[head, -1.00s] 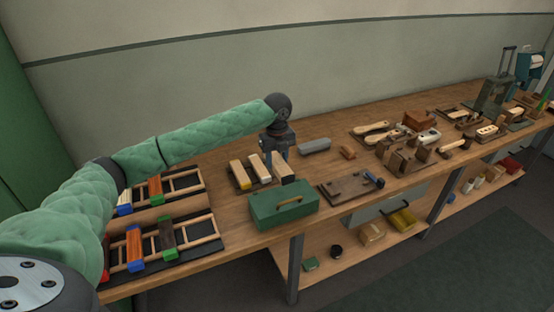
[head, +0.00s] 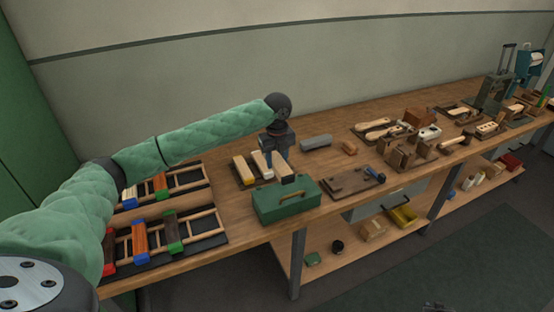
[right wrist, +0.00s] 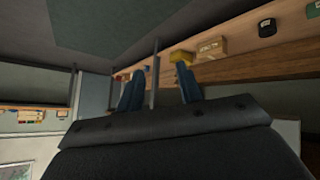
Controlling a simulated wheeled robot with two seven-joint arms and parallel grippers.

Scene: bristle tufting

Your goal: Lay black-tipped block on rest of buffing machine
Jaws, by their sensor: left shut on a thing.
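The black-tipped block (head: 286,178) is the rightmost of three pale wooden blocks behind the green toolbox. My left gripper (head: 277,161) points down over it, its fingers shut on this block; the grip is partly hidden. The block is still at the row, and any gap beneath it cannot be made out. A teal machine (head: 529,62) at the far right end of the bench may be the buffing machine; its rest is too small to make out. My right gripper (right wrist: 158,88) is open and empty in the right wrist view, below the bench.
A white-tipped block (head: 258,162) and a yellow-tipped block (head: 243,170) lie close left of the grip. The green toolbox (head: 286,203) stands just in front. A grey bar (head: 316,142) lies to the right. Wooden jigs and brushes crowd the bench's right half.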

